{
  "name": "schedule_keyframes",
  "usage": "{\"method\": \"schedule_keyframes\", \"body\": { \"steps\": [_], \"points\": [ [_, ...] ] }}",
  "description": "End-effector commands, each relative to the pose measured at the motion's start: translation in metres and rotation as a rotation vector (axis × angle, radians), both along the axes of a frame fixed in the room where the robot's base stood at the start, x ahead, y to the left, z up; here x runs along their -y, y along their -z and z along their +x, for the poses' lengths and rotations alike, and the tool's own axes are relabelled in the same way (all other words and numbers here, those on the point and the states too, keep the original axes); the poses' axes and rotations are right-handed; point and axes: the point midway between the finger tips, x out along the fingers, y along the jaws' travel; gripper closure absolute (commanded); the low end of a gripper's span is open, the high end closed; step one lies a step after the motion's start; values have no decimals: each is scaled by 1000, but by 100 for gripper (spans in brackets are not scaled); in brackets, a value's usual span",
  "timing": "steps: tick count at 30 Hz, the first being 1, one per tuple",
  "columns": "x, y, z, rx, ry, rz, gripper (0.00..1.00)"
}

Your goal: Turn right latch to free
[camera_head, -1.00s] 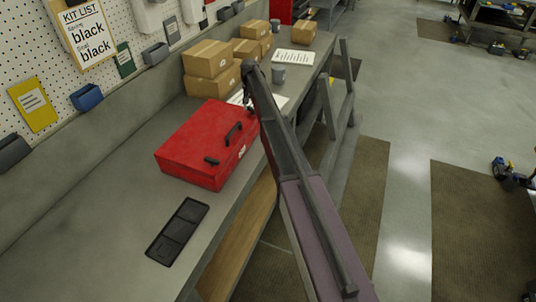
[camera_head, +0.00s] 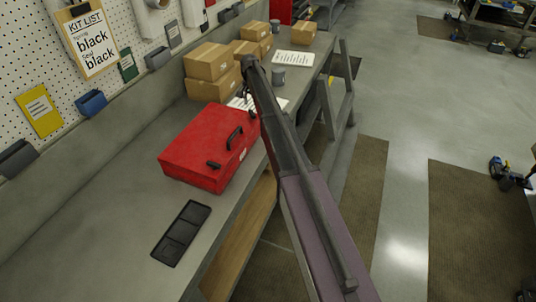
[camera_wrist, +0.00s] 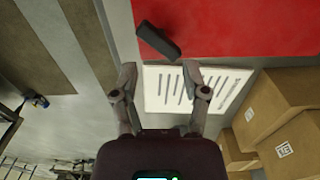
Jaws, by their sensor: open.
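The red toolbox (camera_head: 205,145) lies on the grey workbench, with a dark handle (camera_head: 234,137) and a dark left latch (camera_head: 213,165) along its front side. In the wrist view the red surface (camera_wrist: 240,25) fills the top, and a dark bar that looks like the right latch (camera_wrist: 158,40) sits slanted at its edge. My gripper (camera_wrist: 159,72) is open and empty, its fingertips apart just below the latch in the picture and not closed around it. In the head view the right latch cannot be made out near my arm.
A white lined sheet (camera_wrist: 180,90) lies beside the toolbox under my fingers. A black tray (camera_head: 181,234) lies in front. The bench left of the tray is clear.

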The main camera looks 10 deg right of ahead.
Motion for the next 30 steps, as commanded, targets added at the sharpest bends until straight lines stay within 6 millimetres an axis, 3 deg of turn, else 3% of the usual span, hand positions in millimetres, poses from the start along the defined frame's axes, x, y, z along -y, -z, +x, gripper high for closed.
{"method": "schedule_keyframes", "body": {
  "steps": [3,30],
  "points": [
    [0,-15,0,0,0,0,41],
    [0,-86,0,0,-1,0,41]
  ]
}}
